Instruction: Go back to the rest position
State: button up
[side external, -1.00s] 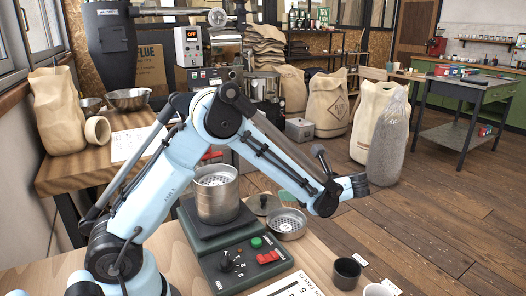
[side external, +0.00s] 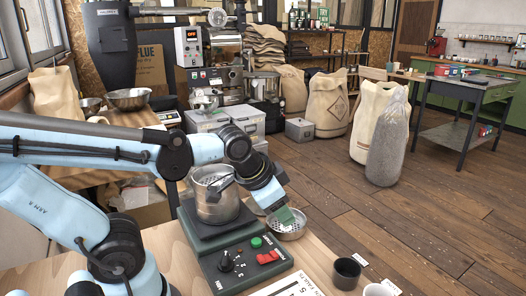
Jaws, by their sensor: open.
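My gripper (side external: 268,195) points down and to the right, just right of a steel pot (side external: 213,208), in front of it or beside it. I cannot tell whether it touches anything. It reads as open, though its fingers are hard to make out. The pot, with a perforated insert at its top, stands on the dark plate of a green control unit (side external: 243,262). A perforated steel dish (side external: 288,228) lies on the table behind the gripper's tip. A green patch (side external: 284,214) shows at the tip; whether it belongs to the gripper is unclear.
A dark cup (side external: 346,274) and a white cup (side external: 377,290) stand at the table's front right. Grey boxes (side external: 240,120) and a hopper machine (side external: 112,45) are behind. Sacks (side external: 372,125) stand on the floor at the back right.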

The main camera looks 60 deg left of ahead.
jog(key=shift+s+d+n+t+h, duration=0.55)
jog(key=shift+d+n, duration=0.1)
jog(key=shift+n, duration=0.35)
